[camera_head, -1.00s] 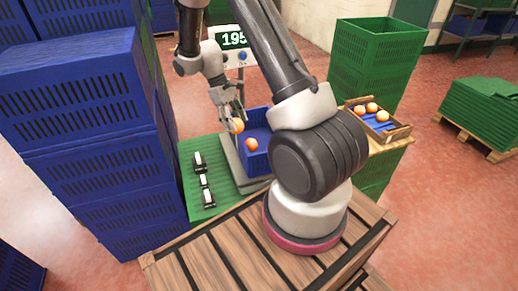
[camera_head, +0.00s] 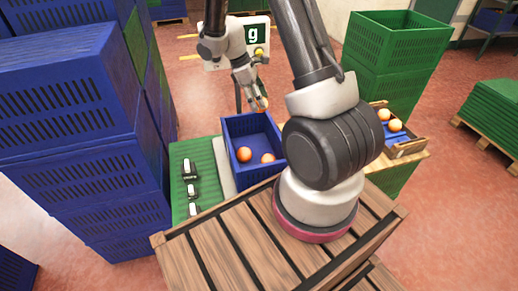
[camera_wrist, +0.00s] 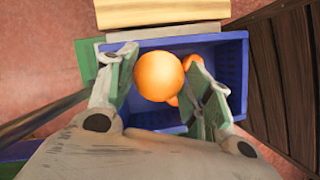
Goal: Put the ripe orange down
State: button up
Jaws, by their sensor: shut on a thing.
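My gripper (camera_head: 257,98) is shut on the ripe orange (camera_head: 263,104) and holds it above the back part of the blue crate (camera_head: 229,150). In the wrist view the ripe orange (camera_wrist: 160,76) is round and plain orange, between the two fingers of my gripper (camera_wrist: 163,82). The blue crate (camera_wrist: 234,62) lies below it. Two oranges lie in the crate, the left orange (camera_head: 244,155) and the right orange (camera_head: 268,158). In the wrist view they are partly hidden behind the held one.
A scale display (camera_head: 254,36) stands behind, partly covered by my arm. A wooden tray (camera_head: 405,149) with oranges is at right. Tall blue crates (camera_head: 80,170) stand at left. Small dark devices with white tops (camera_head: 190,188) lie on the green surface (camera_head: 207,160).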

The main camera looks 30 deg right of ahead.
notch_tip(320, 180, down, 18)
jog(key=shift+r, duration=0.1)
dwell(0.4)
jog(key=o, duration=0.8)
